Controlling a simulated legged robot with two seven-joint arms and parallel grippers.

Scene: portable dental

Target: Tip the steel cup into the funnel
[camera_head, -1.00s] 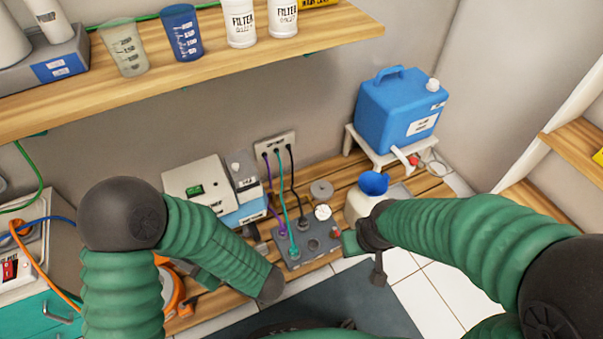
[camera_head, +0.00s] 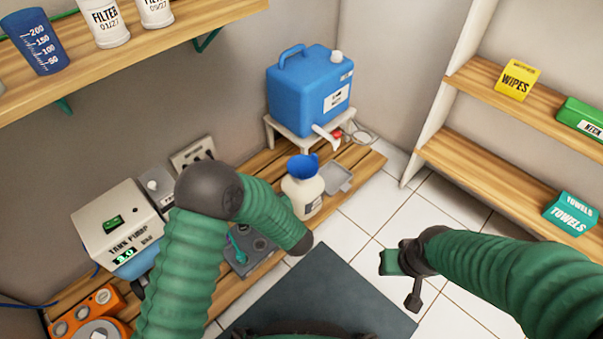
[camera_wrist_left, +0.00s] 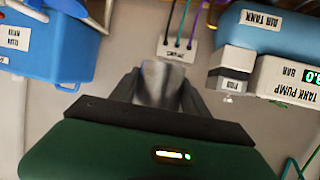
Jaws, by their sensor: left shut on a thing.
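The steel cup (camera_wrist_left: 160,82) is between the fingers of my left gripper (camera_wrist_left: 158,92) in the left wrist view; what is inside it cannot be seen. In the head view my left forearm reaches in below the bottle, and its gripper and the cup are hidden. The blue funnel (camera_head: 302,166) sits upright in the mouth of a cream bottle (camera_head: 302,194) on the wooden slatted bench, just above my left forearm's end.
A blue water container (camera_head: 308,92) stands on a white stand (camera_head: 290,135) behind the bottle. A grey square tray (camera_head: 338,178) lies beside the bottle. The tank pump (camera_head: 118,225) is at the left. Wall shelves (camera_head: 490,180) stand at the right.

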